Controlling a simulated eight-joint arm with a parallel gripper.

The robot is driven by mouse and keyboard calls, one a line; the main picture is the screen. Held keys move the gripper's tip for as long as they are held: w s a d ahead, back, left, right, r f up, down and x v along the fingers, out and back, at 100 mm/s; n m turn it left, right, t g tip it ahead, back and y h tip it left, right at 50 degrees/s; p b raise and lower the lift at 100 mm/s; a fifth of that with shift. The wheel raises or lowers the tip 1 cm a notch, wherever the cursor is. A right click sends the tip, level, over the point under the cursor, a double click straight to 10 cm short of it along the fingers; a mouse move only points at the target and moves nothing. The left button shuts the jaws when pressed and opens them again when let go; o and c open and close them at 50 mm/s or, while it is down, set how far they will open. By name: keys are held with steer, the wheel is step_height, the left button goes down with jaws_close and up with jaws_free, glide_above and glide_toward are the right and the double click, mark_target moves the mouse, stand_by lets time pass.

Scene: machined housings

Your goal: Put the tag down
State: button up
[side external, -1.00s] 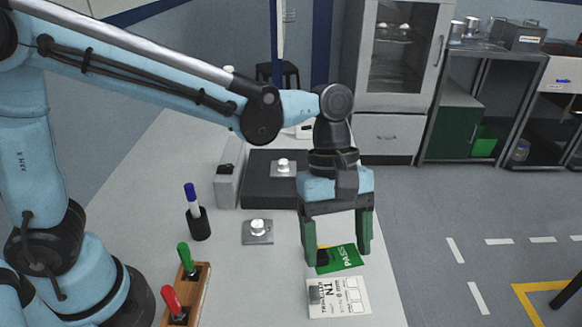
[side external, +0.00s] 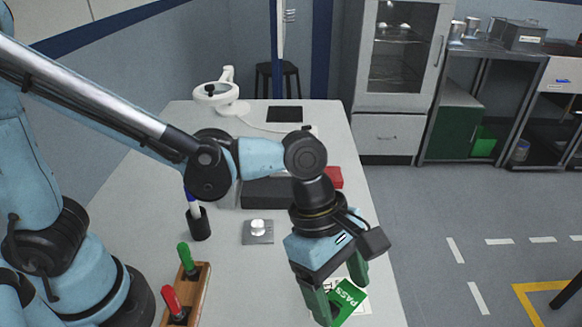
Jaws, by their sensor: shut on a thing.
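The green tag (side external: 348,302) marked PASS is between the fingers of my gripper (side external: 336,291), near the front right of the table. My gripper is shut on it, tilted and pointing down. The tag is angled, with its printed face partly showing. Whether it touches the surface below, I cannot tell. The white printed sheet lies under the gripper and is almost wholly hidden. A machined housing (side external: 258,230) on a square metal plate sits on the table to the left of my gripper.
A black cup (side external: 199,224) with a blue-capped marker stands at left. A dark block (side external: 270,192) and a red item (side external: 333,177) lie behind my wrist. A white magnifier lamp (side external: 215,95) stands at the back.

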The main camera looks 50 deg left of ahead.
mark_target(345, 283)
steer(key=w+f, duration=0.1)
steer(key=w, duration=0.1)
steer(key=w+a+f, duration=0.1)
steer(key=w, duration=0.1)
steer(key=w+a+f, duration=0.1)
steer(key=w+f, duration=0.1)
steer(key=shift+a, duration=0.25)
steer(key=shift+f, duration=1.9)
steer(key=shift+f, duration=0.2)
steer(key=o, duration=1)
steer(key=shift+r, duration=0.1)
